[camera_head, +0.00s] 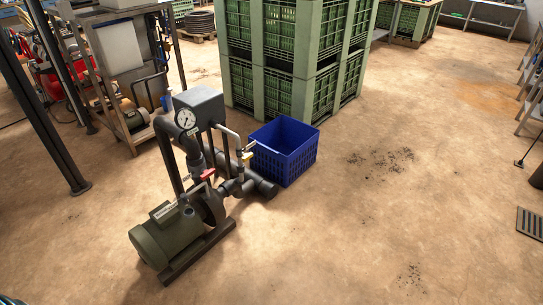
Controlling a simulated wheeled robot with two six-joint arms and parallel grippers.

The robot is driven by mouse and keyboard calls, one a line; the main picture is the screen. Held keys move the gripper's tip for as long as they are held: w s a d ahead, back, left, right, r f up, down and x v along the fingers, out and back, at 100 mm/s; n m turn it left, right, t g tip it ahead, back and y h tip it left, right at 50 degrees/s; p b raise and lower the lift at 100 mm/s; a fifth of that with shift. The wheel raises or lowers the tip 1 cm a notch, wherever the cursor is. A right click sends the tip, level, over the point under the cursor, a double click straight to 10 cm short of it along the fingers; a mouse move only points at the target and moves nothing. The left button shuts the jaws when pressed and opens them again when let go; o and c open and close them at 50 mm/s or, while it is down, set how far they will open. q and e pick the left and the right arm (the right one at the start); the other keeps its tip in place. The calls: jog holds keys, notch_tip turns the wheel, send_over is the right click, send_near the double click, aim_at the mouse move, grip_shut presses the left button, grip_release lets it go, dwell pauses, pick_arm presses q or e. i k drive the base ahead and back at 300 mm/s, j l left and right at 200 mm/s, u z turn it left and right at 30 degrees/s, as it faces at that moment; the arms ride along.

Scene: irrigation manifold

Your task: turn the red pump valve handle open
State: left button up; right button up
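The red pump valve handle (207,174) is small in this view. It sits on the piping of the green pump (165,235), just below and right of the round pressure gauge (186,118). Its exact angle relative to the pipe is too small to tell. Neither of my grippers is in view.
A blue crate (284,150) stands right behind the pump, before tall stacked green crates (290,65). A dark post (42,100) and a tank rack (120,75) stand at left. The floor in front and to the right is mostly clear. A floor grate (530,223) lies at far right.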

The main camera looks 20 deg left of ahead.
aim_at(206, 174)
jog(key=i+l, duration=0.1)
jog(key=i, duration=0.45)
jog(key=i+l, duration=0.1)
jog(key=i, duration=0.5)
jog(key=i+l, duration=0.1)
jog(key=i, duration=0.45)
jog(key=u, duration=0.05)
